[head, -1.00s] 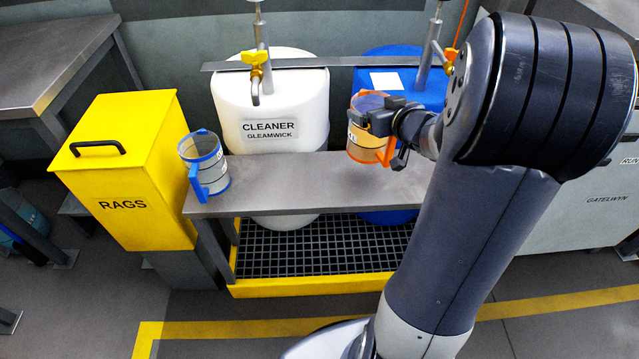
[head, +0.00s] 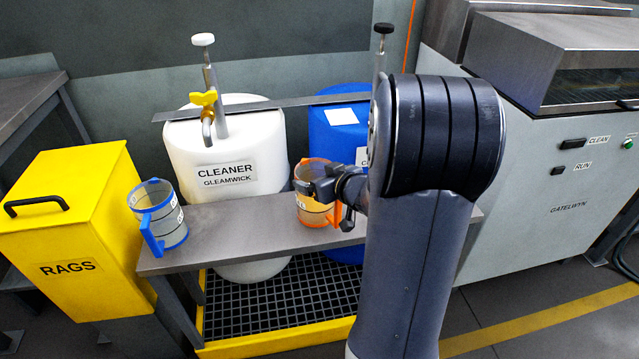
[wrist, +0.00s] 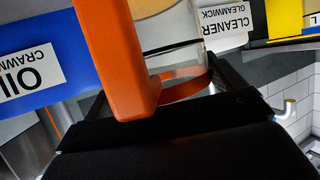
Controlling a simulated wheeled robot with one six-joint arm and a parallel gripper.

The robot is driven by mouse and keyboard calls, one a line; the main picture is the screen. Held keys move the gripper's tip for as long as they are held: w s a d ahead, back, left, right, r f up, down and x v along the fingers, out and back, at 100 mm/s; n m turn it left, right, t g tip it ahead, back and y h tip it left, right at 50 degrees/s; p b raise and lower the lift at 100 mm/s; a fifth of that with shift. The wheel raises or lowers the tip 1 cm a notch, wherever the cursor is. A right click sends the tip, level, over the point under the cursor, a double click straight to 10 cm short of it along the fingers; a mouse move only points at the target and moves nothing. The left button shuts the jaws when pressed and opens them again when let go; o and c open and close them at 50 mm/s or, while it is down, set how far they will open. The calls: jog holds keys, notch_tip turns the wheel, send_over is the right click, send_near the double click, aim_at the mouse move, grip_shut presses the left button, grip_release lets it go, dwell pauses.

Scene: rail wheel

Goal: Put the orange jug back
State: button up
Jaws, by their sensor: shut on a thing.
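The orange jug (head: 312,210) is a clear cup with an orange rim and handle. It is upright over the grey shelf (head: 235,222), in front of the gap between the white and blue drums. I cannot tell whether its base touches the shelf. My gripper (head: 328,190) is shut on the jug, at its right side in the head view. The wrist view shows the orange handle (wrist: 115,55) close up between the dark fingers. A similar blue jug (head: 160,218) stands at the shelf's left end.
Behind the shelf stand the white CLEANER drum (head: 225,145) and the blue drum (head: 335,130), partly hidden by my arm. A yellow RAGS bin (head: 75,235) is at left. A grey machine (head: 560,190) is at right. A grated yellow tray (head: 270,345) lies below the shelf.

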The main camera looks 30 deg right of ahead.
dwell(0.3)
jog(key=o, duration=1.7)
jog(key=shift+f, duration=0.15)
jog(key=shift+p+v, duration=2)
jog(key=shift+v, duration=4.1)
jog(key=shift+w, duration=0.1)
